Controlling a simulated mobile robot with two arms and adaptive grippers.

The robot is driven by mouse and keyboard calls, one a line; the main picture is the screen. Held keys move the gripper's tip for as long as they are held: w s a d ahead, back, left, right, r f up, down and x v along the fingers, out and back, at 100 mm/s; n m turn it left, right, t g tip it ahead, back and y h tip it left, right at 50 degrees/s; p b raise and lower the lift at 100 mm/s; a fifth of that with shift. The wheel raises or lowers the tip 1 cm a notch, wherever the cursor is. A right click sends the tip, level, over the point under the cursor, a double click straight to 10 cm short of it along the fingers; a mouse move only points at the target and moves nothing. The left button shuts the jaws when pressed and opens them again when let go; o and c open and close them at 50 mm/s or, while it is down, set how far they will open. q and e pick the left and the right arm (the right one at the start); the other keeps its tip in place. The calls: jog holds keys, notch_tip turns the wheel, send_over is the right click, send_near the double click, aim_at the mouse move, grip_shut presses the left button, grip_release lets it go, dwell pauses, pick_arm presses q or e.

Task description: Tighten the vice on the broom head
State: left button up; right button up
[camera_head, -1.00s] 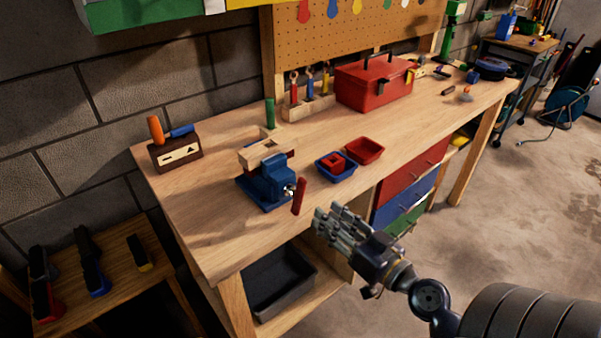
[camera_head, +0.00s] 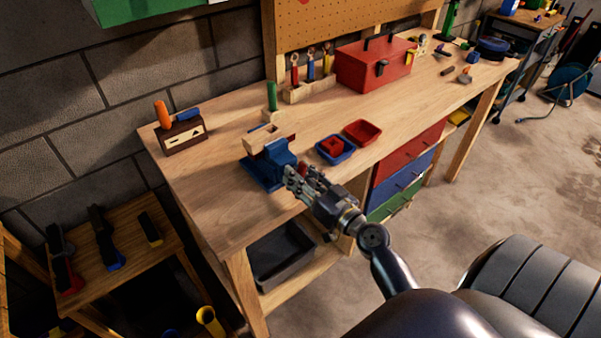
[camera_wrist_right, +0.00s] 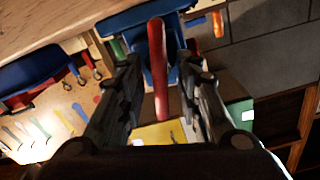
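The blue vice (camera_head: 266,172) stands on the workbench near its front edge. A wooden block (camera_head: 266,137), which looks like the broom head, sits at the vice's jaws with a green upright piece (camera_head: 271,97) behind it. My right gripper (camera_head: 292,178) is at the front of the vice, over the red handle. In the right wrist view the red handle (camera_wrist_right: 157,70) stands between the two fingers of my open gripper (camera_wrist_right: 160,100), with gaps on both sides. The vice's blue body (camera_wrist_right: 140,25) is beyond it. My left gripper is not in view.
Blue and red bins (camera_head: 362,132) stand right of the vice, and a red toolbox (camera_head: 374,64) is behind them. A wooden box with an orange-handled tool (camera_head: 182,135) is at the left. The bench front left of the vice is clear.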

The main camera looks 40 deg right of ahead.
jog(key=shift+c, duration=0.3)
grip_shut()
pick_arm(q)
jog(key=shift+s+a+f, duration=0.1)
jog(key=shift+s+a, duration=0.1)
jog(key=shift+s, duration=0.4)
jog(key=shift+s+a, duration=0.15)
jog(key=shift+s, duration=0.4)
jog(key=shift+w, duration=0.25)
pick_arm(e)
jog(key=shift+m, duration=0.3)
jog(key=shift+m, duration=0.6)
jog(key=m, duration=0.2)
jog(key=m+b, duration=0.1)
jog(key=m, duration=0.1)
jog(key=shift+w+d+f, duration=0.1)
jog(key=shift+d+f, duration=0.05)
jog(key=shift+d, duration=0.05)
jog(key=m, duration=0.4)
jog(key=shift+d+f+m, duration=0.1)
jog(key=shift+f+m, duration=0.15)
jog(key=shift+m, duration=0.05)
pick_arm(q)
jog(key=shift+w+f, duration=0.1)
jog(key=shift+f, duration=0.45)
pick_arm(e)
jog(key=m, duration=0.4)
jog(key=shift+f, duration=0.25)
